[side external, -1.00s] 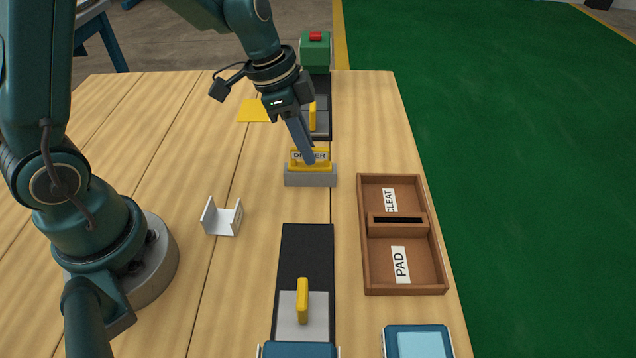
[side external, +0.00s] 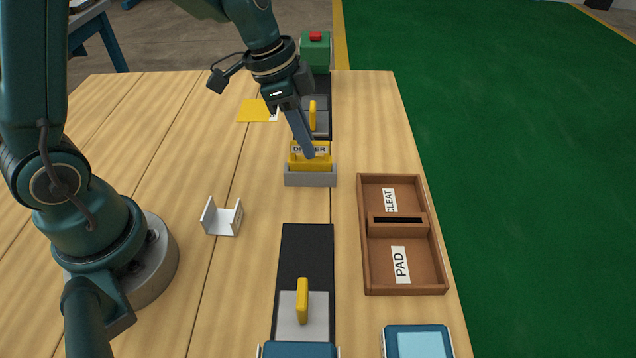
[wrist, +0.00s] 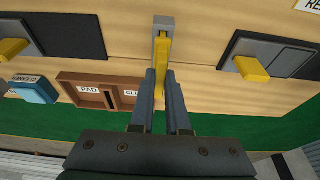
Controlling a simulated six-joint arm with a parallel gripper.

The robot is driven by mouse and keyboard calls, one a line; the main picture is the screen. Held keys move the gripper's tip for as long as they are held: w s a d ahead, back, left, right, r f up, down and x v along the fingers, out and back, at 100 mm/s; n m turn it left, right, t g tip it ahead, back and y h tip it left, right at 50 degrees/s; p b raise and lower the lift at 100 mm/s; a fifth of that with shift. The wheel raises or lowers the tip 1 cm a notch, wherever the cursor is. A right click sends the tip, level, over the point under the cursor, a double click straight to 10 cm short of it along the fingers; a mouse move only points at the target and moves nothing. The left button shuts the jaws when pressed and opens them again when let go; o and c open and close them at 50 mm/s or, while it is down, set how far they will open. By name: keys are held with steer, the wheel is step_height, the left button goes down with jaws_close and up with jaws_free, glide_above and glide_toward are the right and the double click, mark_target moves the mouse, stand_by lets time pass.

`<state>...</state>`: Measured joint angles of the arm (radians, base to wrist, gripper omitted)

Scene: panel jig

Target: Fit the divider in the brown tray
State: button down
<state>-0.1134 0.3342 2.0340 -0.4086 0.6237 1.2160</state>
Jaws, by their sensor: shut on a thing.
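The yellow divider (side external: 297,158), with a label partly hidden by my finger, stands upright in a grey holder block (side external: 310,179) near the middle of the table. My gripper (side external: 308,152) is shut on its upper part. In the wrist view the divider (wrist: 163,60) is between my two fingers (wrist: 162,80), with the grey block (wrist: 163,22) at its far end. The brown tray (side external: 365,262) lies to the right, with compartments labelled CLEAT and PAD and a dark slot in the crosspiece between them. It also shows in the wrist view (wrist: 70,82).
A white bracket (side external: 223,218) sits left of the tray. Dark plates with yellow handles (side external: 302,300) lie in front and behind. A blue box (side external: 418,343) is at the front right. A green box with a red button (side external: 315,50) stands at the back.

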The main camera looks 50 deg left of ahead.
mark_target(315, 141)
steer(key=shift+r, duration=1.9)
steer(key=shift+s, duration=0.1)
steer(key=shift+r+n, duration=0.15)
steer(key=shift+n, duration=0.25)
steer(key=shift+w+d+r+n, duration=0.6)
steer(key=shift+w+d+r, duration=0.2)
steer(key=shift+w+r, duration=0.15)
steer(key=d+r+m, duration=0.2)
steer(key=d, duration=1.3)
steer(key=shift+w+d+r, duration=0.2)
steer(key=shift+d+r, duration=0.05)
steer(key=shift+r, duration=0.1)
